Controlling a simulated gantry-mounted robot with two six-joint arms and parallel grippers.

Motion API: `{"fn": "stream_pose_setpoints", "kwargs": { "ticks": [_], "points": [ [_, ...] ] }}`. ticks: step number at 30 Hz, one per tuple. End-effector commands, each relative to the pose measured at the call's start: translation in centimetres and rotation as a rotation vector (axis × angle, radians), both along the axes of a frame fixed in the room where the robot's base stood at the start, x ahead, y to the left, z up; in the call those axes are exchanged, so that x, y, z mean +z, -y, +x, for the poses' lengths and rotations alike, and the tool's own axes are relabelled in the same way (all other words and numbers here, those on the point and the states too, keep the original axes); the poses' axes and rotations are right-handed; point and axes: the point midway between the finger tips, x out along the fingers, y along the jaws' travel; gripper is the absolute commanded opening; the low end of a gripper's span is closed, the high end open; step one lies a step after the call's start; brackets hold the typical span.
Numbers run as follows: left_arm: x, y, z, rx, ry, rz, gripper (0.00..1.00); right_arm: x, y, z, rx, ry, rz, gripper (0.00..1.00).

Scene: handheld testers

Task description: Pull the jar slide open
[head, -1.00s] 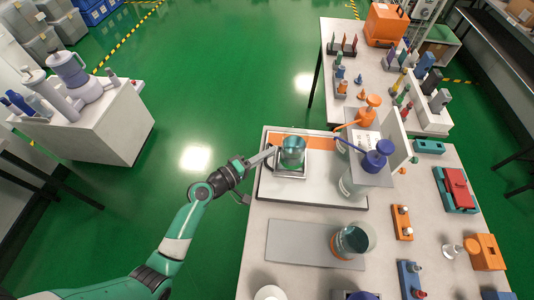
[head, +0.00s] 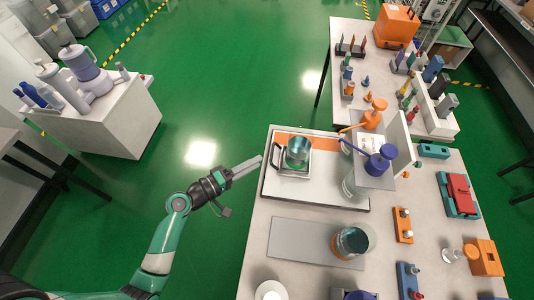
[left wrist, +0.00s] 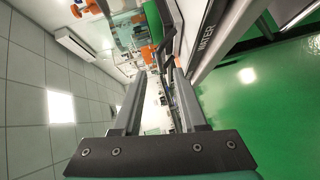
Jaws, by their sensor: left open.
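The jar slide (head: 293,172) is a small metal tray on the left part of a white station board with an orange strip. A glass jar with teal contents (head: 298,148) stands on the slide. My left gripper (head: 254,165) is open and empty, left of the slide and apart from it, by the board's left edge. In the left wrist view its two fingers (left wrist: 155,85) are spread with nothing between them, and a dark edge lettered WATER lies just right of them. My right gripper is not in view.
A blue dispenser pump (head: 379,162) and an orange one (head: 374,113) stand right of the slide. A grey mat (head: 300,240) and a glass beaker (head: 354,240) are nearer. The green floor (head: 215,110) left of the table is clear.

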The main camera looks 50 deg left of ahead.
Motion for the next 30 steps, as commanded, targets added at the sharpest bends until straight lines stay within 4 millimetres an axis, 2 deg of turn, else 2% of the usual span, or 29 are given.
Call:
{"fn": "stream_pose_setpoints", "kwargs": {
  "ticks": [3, 9, 26, 28, 30],
  "points": [
    [0.4, -0.3, -2.3, 0.005, -0.002, -0.002, 0.41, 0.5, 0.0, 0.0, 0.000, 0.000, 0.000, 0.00],
    [0.6, -0.3, -3.8, 0.000, 0.002, 0.000, 0.41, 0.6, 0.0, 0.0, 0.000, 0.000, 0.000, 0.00],
    [0.7, -0.1, -3.7, -0.006, 0.001, 0.000, 0.41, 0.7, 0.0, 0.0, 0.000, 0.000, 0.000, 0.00],
    [1.5, 0.8, -3.1, -0.035, 0.010, 0.006, 0.41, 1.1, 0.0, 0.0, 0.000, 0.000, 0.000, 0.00],
    [3.8, 1.8, -1.5, -0.083, 0.046, 0.035, 0.41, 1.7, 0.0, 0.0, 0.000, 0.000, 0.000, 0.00]
  ]
}}
